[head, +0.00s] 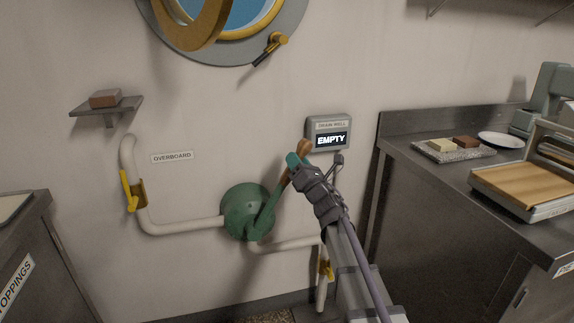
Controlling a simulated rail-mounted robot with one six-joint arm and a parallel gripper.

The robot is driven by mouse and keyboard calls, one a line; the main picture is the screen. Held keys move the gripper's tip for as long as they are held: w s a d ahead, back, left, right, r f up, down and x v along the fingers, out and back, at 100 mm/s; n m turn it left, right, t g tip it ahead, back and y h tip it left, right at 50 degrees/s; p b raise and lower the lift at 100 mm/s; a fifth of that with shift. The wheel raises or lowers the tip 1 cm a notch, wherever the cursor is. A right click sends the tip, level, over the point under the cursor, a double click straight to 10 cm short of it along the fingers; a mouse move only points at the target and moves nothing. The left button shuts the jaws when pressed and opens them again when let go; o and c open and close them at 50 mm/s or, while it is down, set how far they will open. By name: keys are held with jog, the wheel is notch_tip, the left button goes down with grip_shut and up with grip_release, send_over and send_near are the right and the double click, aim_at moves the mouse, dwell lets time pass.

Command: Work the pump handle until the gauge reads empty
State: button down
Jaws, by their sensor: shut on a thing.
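The green pump (238,208) is fixed low on the wall, with white pipes joined to it. Its handle (264,219) slants up and to the right from the pump body and ends in a brown grip (304,147). My gripper (296,163) is shut on the handle near its upper end, just below the brown tip. The gauge (329,123), labelled as a drain well, is on the wall right behind the handle's tip. Its display reads EMPTY in white letters on black. The gripper's fingers hide part of the handle.
White pipes (180,229) with a yellow valve lever (128,190) run left under an OVERBOARD label. A shelf (120,108) holds a brown block. Metal counters (400,190) stand at right and left. A porthole (266,55) is above.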

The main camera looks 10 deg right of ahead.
jog(key=shift+s+d+f, duration=0.1)
dwell(0.3)
jog(key=c, duration=0.8)
grip_release()
jog(key=shift+d, duration=0.1)
jog(key=b+v, duration=0.4)
jog(key=v, duration=0.6)
jog(key=shift+s+d+f+b, duration=0.1)
jog(key=shift+s+f+b, duration=0.15)
jog(key=shift+b, duration=0.15)
